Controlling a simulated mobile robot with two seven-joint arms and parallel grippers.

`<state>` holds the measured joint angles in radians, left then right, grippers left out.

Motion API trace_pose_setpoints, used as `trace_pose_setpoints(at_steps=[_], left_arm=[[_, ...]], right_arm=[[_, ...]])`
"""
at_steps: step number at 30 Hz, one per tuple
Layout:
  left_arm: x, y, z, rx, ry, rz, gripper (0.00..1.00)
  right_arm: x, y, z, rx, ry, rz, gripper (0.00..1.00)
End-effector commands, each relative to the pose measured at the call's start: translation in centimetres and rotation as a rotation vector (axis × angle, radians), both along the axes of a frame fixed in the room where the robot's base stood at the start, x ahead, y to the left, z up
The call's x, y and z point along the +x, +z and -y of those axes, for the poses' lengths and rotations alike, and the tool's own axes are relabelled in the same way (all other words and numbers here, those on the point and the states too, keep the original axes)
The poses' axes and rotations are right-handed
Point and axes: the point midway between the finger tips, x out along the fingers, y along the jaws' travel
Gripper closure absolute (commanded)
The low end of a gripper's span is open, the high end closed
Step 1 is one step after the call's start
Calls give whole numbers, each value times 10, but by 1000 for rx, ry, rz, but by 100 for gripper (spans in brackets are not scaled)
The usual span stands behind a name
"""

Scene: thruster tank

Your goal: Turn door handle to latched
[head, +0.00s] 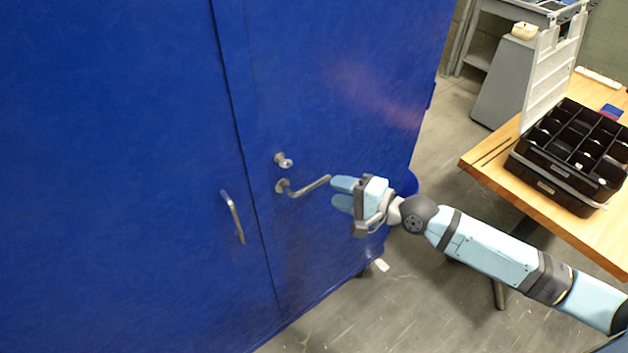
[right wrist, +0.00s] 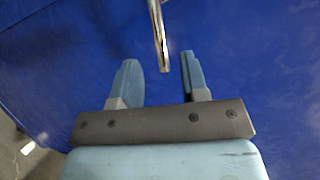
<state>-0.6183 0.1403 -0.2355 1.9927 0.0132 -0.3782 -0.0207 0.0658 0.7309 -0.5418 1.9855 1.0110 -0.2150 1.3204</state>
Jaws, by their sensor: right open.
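The blue cabinet door (head: 340,100) carries a metal lever handle (head: 311,187) on its right leaf. The lever runs right and slightly upward from its round base in the head view. My right gripper (head: 341,194) is open at the lever's free end. In the right wrist view, the lever's end (right wrist: 158,40) points down toward the gap between the two fingers of my right gripper (right wrist: 158,82). The fingers stand apart on either side of its line, and it looks clear of both. My left gripper is not in view.
A round lock knob (head: 284,160) sits above the lever. A fixed vertical pull handle (head: 233,217) is on the left leaf. A wooden table (head: 491,167) with a black compartment case (head: 560,190) stands at the right. Open floor (head: 440,130) lies between cabinet and table.

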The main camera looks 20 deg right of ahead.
Motion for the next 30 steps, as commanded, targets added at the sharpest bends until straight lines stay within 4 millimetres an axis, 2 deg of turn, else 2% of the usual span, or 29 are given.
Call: trace_pose_setpoints(at_steps=[3,9,15,23,28,30], left_arm=[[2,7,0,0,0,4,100],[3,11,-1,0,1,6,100],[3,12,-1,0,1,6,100],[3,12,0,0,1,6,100],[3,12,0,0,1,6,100],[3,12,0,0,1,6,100]], right_arm=[[19,-2,-17,1,0,1,59],[40,-8,-37,-1,0,1,59],[49,-11,-45,-2,0,1,59],[49,-12,-46,-3,1,0,59],[49,-12,-46,-2,0,1,98],[49,-12,-45,-2,0,1,100]])
